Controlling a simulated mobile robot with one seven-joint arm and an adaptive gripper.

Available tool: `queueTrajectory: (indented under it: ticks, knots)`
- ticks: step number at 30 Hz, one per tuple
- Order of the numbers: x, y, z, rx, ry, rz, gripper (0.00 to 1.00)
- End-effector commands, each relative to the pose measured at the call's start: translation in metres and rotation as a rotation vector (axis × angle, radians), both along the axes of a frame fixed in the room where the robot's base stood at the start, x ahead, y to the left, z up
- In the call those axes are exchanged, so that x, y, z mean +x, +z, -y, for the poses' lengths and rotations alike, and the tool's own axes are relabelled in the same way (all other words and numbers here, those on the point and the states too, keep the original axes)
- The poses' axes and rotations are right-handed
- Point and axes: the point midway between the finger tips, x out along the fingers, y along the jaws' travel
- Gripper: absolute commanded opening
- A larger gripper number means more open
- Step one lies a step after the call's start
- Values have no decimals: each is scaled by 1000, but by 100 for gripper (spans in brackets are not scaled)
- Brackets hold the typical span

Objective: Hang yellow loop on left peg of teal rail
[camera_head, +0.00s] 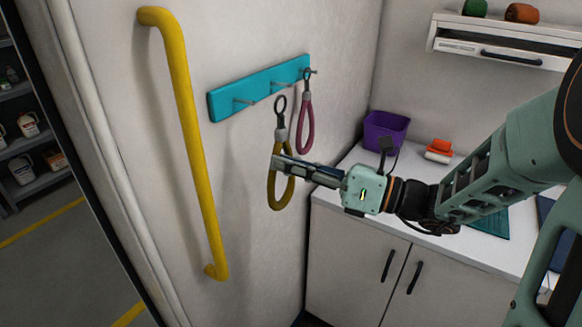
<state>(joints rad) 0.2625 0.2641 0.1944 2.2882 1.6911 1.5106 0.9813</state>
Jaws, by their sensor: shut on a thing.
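The teal rail (262,87) is fixed to the white wall, with three short metal pegs. Its left peg (243,101) is bare. A yellow loop (271,196) with a grey clip and a dark metal ring (280,104) at its top hangs upright in my gripper (280,165). My gripper is shut on the yellow strap below the clip and hides part of it. The ring appears just below and in front of the middle of the rail, right of the left peg. I cannot tell its distance from the wall. A pink loop (307,128) hangs at the right peg.
A yellow grab bar (186,125) stands out from the wall left of the rail. A white counter (350,199) with a purple bin (384,132) and an orange-and-white item (440,149) lies to the right. A shelf (505,37) is above. The wall below the rail's left end is clear.

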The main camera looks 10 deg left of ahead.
Motion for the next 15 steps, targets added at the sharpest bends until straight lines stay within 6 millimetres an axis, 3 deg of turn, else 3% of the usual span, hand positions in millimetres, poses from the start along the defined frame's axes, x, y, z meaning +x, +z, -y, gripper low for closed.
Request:
queueTrajectory:
  ticks: [15]
  knots:
    - [11, -4, -30, 0, 3, 0, 0]
